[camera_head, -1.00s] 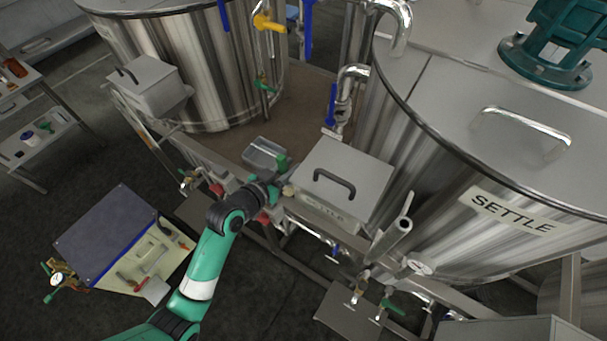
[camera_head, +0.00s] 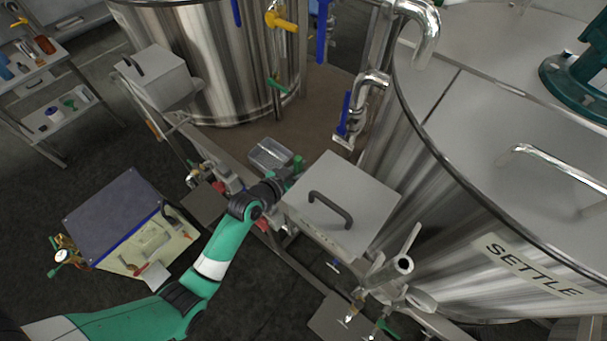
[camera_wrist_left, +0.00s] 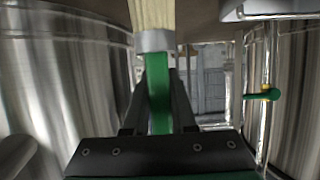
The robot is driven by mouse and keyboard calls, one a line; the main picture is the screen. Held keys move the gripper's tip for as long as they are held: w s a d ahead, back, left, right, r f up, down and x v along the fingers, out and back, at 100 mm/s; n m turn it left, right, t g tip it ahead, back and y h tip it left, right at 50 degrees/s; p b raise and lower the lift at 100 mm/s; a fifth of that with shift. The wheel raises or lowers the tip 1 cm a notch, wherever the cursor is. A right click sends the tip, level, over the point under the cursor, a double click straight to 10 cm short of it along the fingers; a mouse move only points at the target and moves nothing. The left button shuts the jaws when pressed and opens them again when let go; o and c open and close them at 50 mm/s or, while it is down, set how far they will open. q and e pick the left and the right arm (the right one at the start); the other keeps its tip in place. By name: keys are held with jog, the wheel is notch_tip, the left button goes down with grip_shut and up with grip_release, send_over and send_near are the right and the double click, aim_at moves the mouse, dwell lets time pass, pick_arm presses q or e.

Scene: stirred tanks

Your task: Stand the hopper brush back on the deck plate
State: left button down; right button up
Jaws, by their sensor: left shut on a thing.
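My left gripper (camera_head: 283,176) is at the near edge of the brown deck plate (camera_head: 314,99), between the clear tray and the grey lidded box. It is shut on the hopper brush, whose green end (camera_head: 298,162) shows just past the jaws. In the left wrist view the brush (camera_wrist_left: 159,95) has a green handle between the fingers, a metal collar and pale bristles at the top of the picture. The head view is too small to tell the brush's tilt or whether it touches the deck. My right gripper is not in view.
A grey box with a black handle (camera_head: 343,200) stands close on the right. Steel tanks (camera_head: 205,65) and pipes with blue valve handles (camera_head: 345,112) flank the deck. Bare deck lies behind the tray.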

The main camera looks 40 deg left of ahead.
pick_arm(q)
jog(key=shift+f, duration=1.5)
jog(key=shift+f+b, duration=0.2)
jog(key=shift+b, duration=0.25)
jog(key=c, duration=0.7)
grip_release()
jog(key=shift+c, duration=0.2)
jog(key=shift+r, duration=0.15)
jog(key=shift+s+r+p, duration=0.15)
jog(key=shift+p, duration=0.15)
jog(key=p+v, duration=0.1)
jog(key=v, duration=1)
jog(key=shift+s+r, duration=0.15)
jog(key=shift+s, duration=0.15)
